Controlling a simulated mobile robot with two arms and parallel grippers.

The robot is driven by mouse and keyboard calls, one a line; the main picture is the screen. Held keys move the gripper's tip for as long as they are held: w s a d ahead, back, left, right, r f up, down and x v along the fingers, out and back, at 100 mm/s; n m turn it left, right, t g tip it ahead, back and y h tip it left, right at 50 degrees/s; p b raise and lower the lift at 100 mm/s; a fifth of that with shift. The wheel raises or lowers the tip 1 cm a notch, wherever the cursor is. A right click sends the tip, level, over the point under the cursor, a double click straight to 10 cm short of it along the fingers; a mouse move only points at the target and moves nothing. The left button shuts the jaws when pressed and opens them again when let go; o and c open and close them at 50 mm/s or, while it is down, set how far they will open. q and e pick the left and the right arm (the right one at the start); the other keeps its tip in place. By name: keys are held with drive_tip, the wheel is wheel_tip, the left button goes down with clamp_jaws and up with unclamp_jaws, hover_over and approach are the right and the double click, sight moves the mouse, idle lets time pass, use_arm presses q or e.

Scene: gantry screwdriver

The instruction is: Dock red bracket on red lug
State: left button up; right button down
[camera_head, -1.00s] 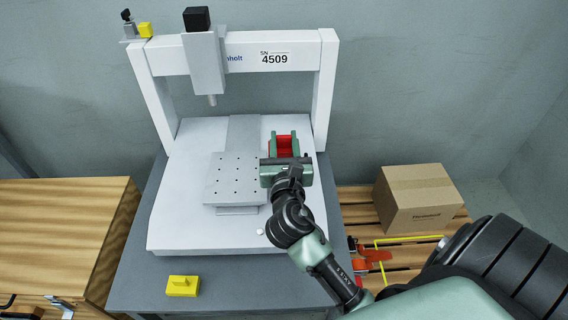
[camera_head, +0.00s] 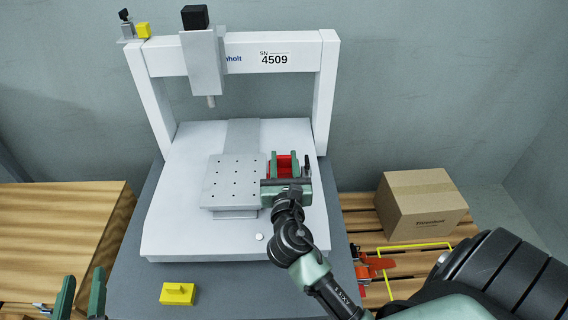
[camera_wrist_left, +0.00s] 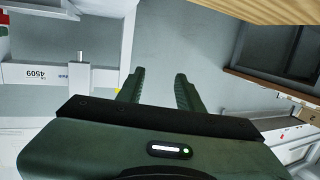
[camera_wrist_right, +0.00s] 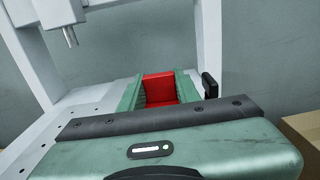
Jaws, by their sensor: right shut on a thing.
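My right gripper (camera_head: 284,164) is shut on a red block-like piece, which I take for the red bracket (camera_head: 284,171). It is at the right side of the white machine bed, beside the perforated plate. In the right wrist view the red bracket (camera_wrist_right: 160,89) fills the space between the green fingers, which hide its sides. I cannot make out a separate red lug, and I cannot tell whether the bracket touches anything below. My left gripper (camera_head: 80,297) is at the lower left of the head view. In the left wrist view its fingers (camera_wrist_left: 157,82) are apart and empty.
The white gantry (camera_head: 328,90) with its hanging screwdriver spindle (camera_head: 210,100) stands over the bed. The perforated plate (camera_head: 233,182) is left of my right gripper. A yellow block (camera_head: 178,293) lies at the table front. A cardboard box (camera_head: 420,203) stands on the pallet at right.

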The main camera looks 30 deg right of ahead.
use_arm(q)
drive_tip(key=shift+r, duration=0.3)
use_arm(e)
drive_tip(key=shift+f, duration=0.15)
drive_tip(key=shift+f, duration=0.45)
drive_tip(key=c, duration=1)
unclamp_jaws()
use_arm(q)
drive_tip(key=shift+w+d+r+t, duration=0.15)
drive_tip(key=shift+r+t, duration=0.2)
drive_tip(key=shift+r, duration=0.2)
drive_tip(key=shift+w+d+r+t, duration=0.1)
drive_tip(key=shift+r+t, duration=0.25)
drive_tip(key=shift+r, duration=0.15)
